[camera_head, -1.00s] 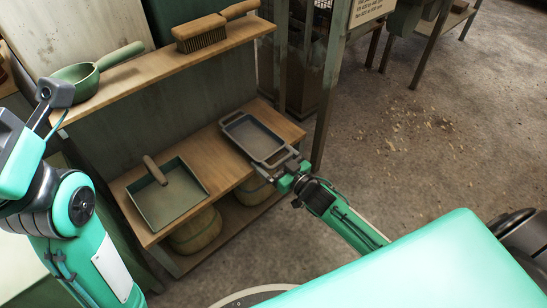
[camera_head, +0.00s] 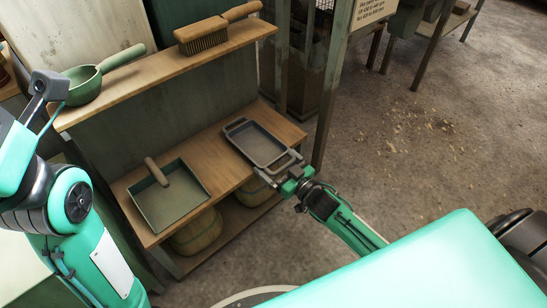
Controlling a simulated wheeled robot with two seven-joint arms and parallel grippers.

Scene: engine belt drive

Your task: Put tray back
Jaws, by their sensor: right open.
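A grey metal tray (camera_head: 257,144) with raised rims and a handle at each short end lies on the right part of the lower wooden shelf (camera_head: 223,174). My right gripper (camera_head: 284,166) is open at the tray's near handle, close to the shelf's front edge. I cannot tell whether its fingers touch the handle. My left arm shows at the left edge, but its gripper is outside the view.
A green dustpan (camera_head: 170,197) with a wooden handle lies on the shelf left of the tray. The upper shelf holds a wooden brush (camera_head: 208,34) and a green scoop (camera_head: 86,83). Baskets (camera_head: 196,232) sit below.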

